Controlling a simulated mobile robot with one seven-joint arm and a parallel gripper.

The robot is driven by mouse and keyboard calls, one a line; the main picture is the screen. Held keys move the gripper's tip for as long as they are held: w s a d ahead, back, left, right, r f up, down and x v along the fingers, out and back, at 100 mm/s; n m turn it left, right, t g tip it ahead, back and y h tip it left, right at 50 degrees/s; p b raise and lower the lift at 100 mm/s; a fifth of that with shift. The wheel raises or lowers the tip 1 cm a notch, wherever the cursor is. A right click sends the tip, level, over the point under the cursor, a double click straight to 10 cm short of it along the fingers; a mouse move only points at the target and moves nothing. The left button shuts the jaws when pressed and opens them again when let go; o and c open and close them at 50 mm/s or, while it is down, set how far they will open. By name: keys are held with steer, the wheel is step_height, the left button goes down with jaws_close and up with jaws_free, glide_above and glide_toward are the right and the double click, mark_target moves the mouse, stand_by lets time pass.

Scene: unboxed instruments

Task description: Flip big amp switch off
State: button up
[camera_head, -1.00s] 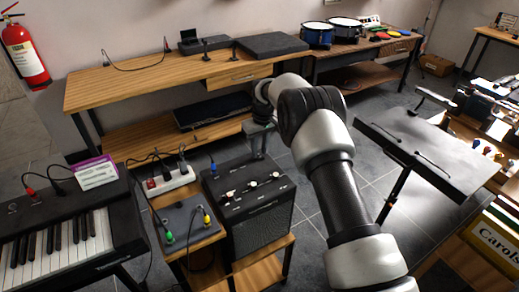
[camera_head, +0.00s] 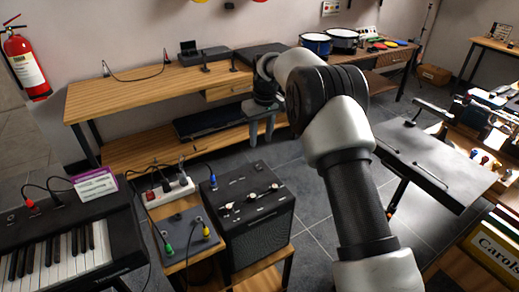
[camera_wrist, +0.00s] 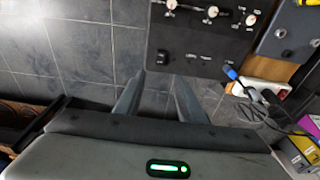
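The big amp (camera_head: 262,228) is a black box with a grille front and a top control panel, standing on a wooden stand. Its panel also shows at the top of the wrist view (camera_wrist: 225,40). Pale knobs sit on the panel. Small dark switch-like parts (camera_wrist: 162,57) lie along the panel edge nearest my gripper; their on or off position is too small to tell. A blue plug is at one corner. My gripper (camera_head: 262,142) is behind and above the amp, pointing down. In the wrist view its two fingers (camera_wrist: 160,80) are apart and empty, short of the panel edge.
A power strip (camera_head: 168,192) and a grey pedal box (camera_head: 183,236) with cables stand left of the amp. A keyboard (camera_head: 60,250) is at far left. A wooden bench (camera_head: 130,95) is behind. A music stand (camera_head: 440,165) is right. Tiled floor is free behind the amp.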

steer(key=r, duration=0.5)
steer(key=shift+s+d+r, duration=0.15)
steer(key=shift+s+d, duration=0.05)
steer(key=shift+s, duration=0.1)
steer(key=s+d+r+m+t+p, duration=0.1)
steer(key=s+d+r+p, duration=0.1)
steer(key=s+d+r, duration=0.35)
steer(key=s+d+r+m+p, duration=0.1)
steer(key=s+d+r+p, duration=0.15)
steer(key=s+r, duration=0.6)
steer(key=s+d+r+m+t+p, duration=0.15)
steer(key=s+d+r, duration=0.25)
steer(key=r, duration=0.6)
steer(key=s+d+m+t+p, duration=0.1)
steer(key=s+d+p, duration=0.1)
steer(key=s, duration=0.9)
steer(key=s+d+m+p, duration=0.2)
steer(key=s+d, duration=0.2)
steer(key=s, duration=0.7)
steer(key=shift+s+d+t+h+p, duration=0.25)
steer(key=shift+d+t+h+p, duration=0.1)
steer(key=shift+h, duration=0.05)
steer(key=shift+r, duration=0.1)
steer(key=shift+c, duration=0.6)
